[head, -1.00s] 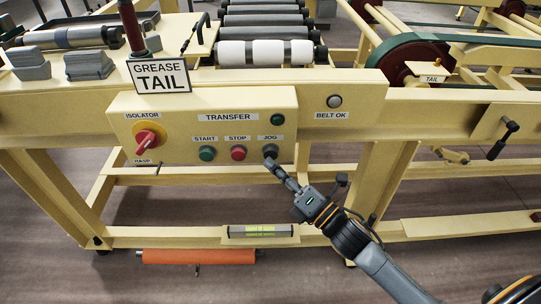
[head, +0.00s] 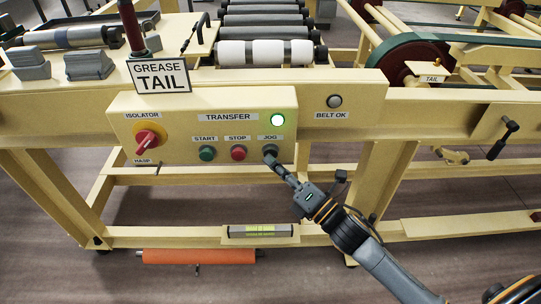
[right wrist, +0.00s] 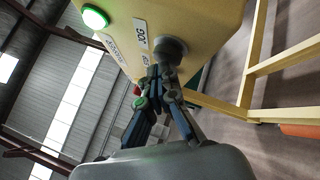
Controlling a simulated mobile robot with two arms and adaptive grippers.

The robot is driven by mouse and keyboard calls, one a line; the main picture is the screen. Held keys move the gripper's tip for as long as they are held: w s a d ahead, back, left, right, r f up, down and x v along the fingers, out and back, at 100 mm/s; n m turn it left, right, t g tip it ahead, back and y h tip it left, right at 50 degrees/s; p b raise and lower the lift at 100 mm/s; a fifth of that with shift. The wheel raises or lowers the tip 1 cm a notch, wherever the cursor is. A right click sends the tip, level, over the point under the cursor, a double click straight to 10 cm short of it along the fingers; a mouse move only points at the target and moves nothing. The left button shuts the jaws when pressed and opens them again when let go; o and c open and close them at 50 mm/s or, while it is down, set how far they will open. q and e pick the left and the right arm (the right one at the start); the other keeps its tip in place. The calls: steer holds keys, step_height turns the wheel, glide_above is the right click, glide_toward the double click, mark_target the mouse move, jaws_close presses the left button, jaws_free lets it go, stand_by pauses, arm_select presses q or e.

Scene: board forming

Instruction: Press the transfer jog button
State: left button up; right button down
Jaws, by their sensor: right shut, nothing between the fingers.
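The dark jog button (head: 270,150) sits under the JOG label at the right end of the cream transfer control box (head: 215,124). My right gripper (head: 272,160) is shut and empty, with its fingertips at the button and partly covering it. In the right wrist view the closed fingertips (right wrist: 158,72) meet or nearly meet the round grey jog button (right wrist: 171,49). The green transfer lamp (head: 277,120) above the button is lit, and it also glows in the right wrist view (right wrist: 95,17). My left gripper is not in view.
The red stop button (head: 238,153) and green start button (head: 207,153) lie close to the left. A red isolator knob (head: 148,138) is at the box's left end. A GREASE TAIL sign (head: 160,76) stands above. Frame beams run below the box.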

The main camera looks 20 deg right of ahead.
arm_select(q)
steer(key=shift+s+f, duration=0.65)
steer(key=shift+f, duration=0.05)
arm_select(e)
steer(key=shift+s+a, duration=0.25)
steer(key=shift+s, duration=0.7)
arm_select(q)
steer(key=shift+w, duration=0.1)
